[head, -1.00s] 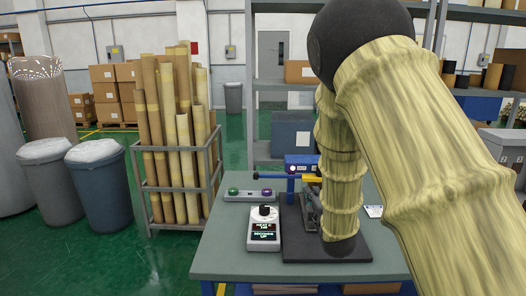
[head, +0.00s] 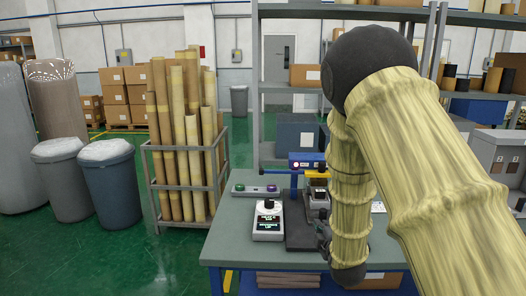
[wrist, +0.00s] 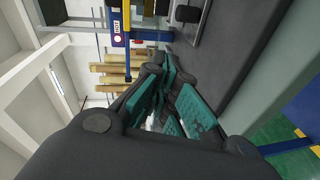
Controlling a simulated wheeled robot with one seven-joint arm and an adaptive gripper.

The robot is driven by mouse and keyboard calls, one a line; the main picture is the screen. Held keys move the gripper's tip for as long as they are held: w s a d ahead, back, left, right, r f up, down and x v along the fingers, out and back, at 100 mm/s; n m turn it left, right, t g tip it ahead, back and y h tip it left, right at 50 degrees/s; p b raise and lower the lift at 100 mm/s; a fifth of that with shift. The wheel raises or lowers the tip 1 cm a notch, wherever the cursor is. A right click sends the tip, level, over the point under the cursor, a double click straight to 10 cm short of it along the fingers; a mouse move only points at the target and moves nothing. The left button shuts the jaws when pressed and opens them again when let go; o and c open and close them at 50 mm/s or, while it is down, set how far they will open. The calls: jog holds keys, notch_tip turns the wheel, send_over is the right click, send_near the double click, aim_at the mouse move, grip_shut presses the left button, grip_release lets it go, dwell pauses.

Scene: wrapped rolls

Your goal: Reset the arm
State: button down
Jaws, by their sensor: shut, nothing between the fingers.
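My arm, in a yellow-beige ribbed cover with dark joints, fills the right of the head view. Its lower end is at the front of the workbench (head: 228,245). My gripper (wrist: 172,90) shows in the wrist view with teal pads and dark links; its fingers are closed together with nothing between them. In the head view the gripper is mostly hidden behind the arm. A blue and yellow press-like machine (head: 306,161) stands behind it on the bench, partly covered by the arm. Its blue post (wrist: 117,35) also shows in the wrist view, apart from the fingers.
A white control box (head: 268,222) with a knob and lit displays stands left of the machine. A button panel (head: 254,190) with green and purple buttons lies behind it. A metal rack (head: 185,180) of long rolls and grey-blue bins (head: 108,185) stand left. Green floor between is clear.

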jog(key=s+f+m+g, duration=0.1)
jog(key=s+f, duration=0.1)
jog(key=f, duration=0.2)
jog(key=s+d+f+m+g, duration=0.1)
jog(key=s+f, duration=0.1)
jog(key=f, duration=0.3)
jog(key=s+d+f+m+g+h, duration=0.1)
jog(key=s+f, duration=0.2)
jog(key=f, duration=0.1)
jog(key=shift+f+m, duration=0.2)
jog(key=shift+m, duration=0.2)
jog(key=s+d+f+m+g, duration=0.2)
jog(key=s+f+m+g, duration=0.3)
jog(key=s+f, duration=0.9)
jog(key=s+f+m+g, duration=0.2)
jog(key=s+f, duration=0.1)
jog(key=s, duration=0.7)
jog(key=s+f+m+g, duration=0.3)
jog(key=s+f, duration=0.1)
jog(key=s, duration=0.6)
jog(key=s+f+m+g, duration=0.3)
jog(key=s+f, duration=0.1)
jog(key=s, duration=0.6)
jog(key=shift+s+a, duration=0.2)
jog(key=shift+s, duration=0.05)
